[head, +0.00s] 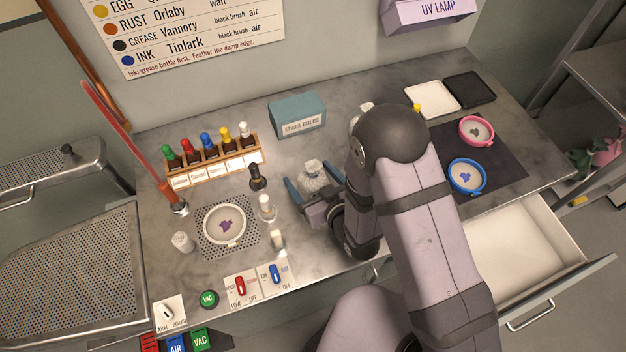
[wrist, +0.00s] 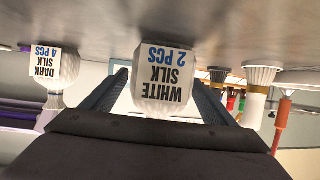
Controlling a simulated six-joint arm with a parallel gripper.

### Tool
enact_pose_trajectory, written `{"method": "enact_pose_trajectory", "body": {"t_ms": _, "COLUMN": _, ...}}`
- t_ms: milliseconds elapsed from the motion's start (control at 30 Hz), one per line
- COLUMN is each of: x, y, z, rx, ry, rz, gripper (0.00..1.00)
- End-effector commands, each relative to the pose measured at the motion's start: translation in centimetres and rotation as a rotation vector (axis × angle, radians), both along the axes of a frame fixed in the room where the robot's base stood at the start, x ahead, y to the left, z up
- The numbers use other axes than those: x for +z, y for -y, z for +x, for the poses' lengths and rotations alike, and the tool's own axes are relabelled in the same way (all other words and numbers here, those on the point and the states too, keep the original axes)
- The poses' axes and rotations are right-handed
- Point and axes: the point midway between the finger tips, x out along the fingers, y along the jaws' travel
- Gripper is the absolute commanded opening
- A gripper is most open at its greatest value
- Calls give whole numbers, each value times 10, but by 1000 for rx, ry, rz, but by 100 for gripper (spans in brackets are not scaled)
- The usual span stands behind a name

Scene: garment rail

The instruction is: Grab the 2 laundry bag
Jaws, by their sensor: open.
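A white laundry bag labelled "WHITE SILK 2 PCS" (wrist: 163,75) stands on the marble counter; the wrist view shows it upside down. In the head view the same pale tied bag (head: 312,172) stands right of the black-capped bottle. My gripper (head: 316,184) is open, with one finger on each side of this bag. In the wrist view the fingers flank the bag, and I cannot tell whether either touches it. A second bag labelled "DARK SILK 4 PCS" (wrist: 52,68) stands off to the left in the wrist view.
A dark bottle (head: 257,177) and white-capped bottles (head: 266,207) stand close left of my gripper. A teal box (head: 297,115) is behind it. A wooden bottle rack (head: 213,165) is further left. An open drawer (head: 520,250) juts out at the right.

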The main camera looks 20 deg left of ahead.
Motion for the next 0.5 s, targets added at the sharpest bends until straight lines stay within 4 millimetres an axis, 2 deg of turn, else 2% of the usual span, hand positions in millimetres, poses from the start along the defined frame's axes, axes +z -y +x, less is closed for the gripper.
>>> {"method": "enact_pose_trajectory", "body": {"t_ms": 200, "x": -6, "y": -13, "z": 11, "rx": 0, "ry": 1, "rz": -1, "gripper": 80}}
{"method": "enact_pose_trajectory", "body": {"t_ms": 500, "x": -9, "y": -16, "z": 13, "rx": 0, "ry": 0, "rz": -1, "gripper": 80}}
